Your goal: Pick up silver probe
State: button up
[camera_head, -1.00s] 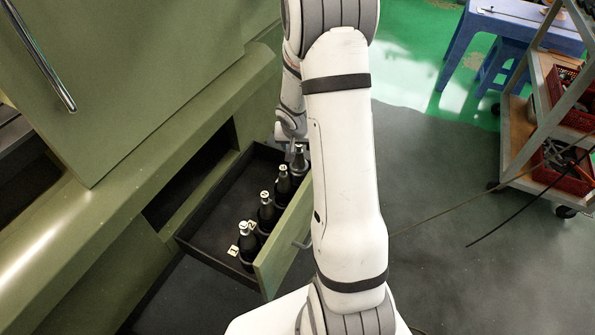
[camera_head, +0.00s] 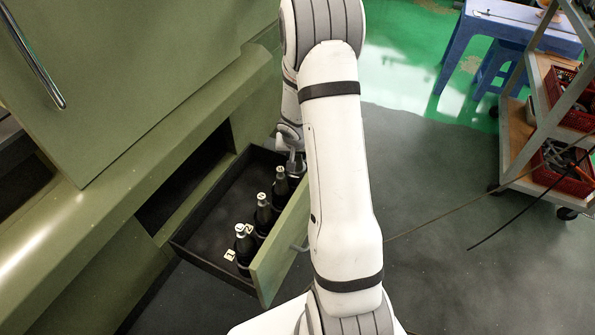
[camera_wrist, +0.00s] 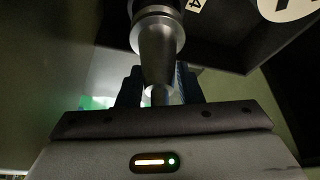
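The silver probe (camera_wrist: 160,45) is a tapered metal piece, large in the wrist view, with its narrow end pointing toward my gripper. In the head view its spot is at the far end of the drawer, mostly hidden by my arm and gripper. My gripper (camera_head: 296,167) is right at that far end of the row. In the wrist view my gripper (camera_wrist: 162,92) has dark fingers on both sides of the probe's narrow end. Whether the fingers press on it cannot be made out.
The open drawer (camera_head: 200,215) holds several dark holders (camera_head: 263,213) in a row beside numbered tags. Its green front panel (camera_head: 278,262) stands close by on the right. Green cabinet walls (camera_head: 130,70) rise at left. A shelf cart (camera_head: 520,150) stands far right.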

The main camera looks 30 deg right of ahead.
grip_shut()
dwell(0.9)
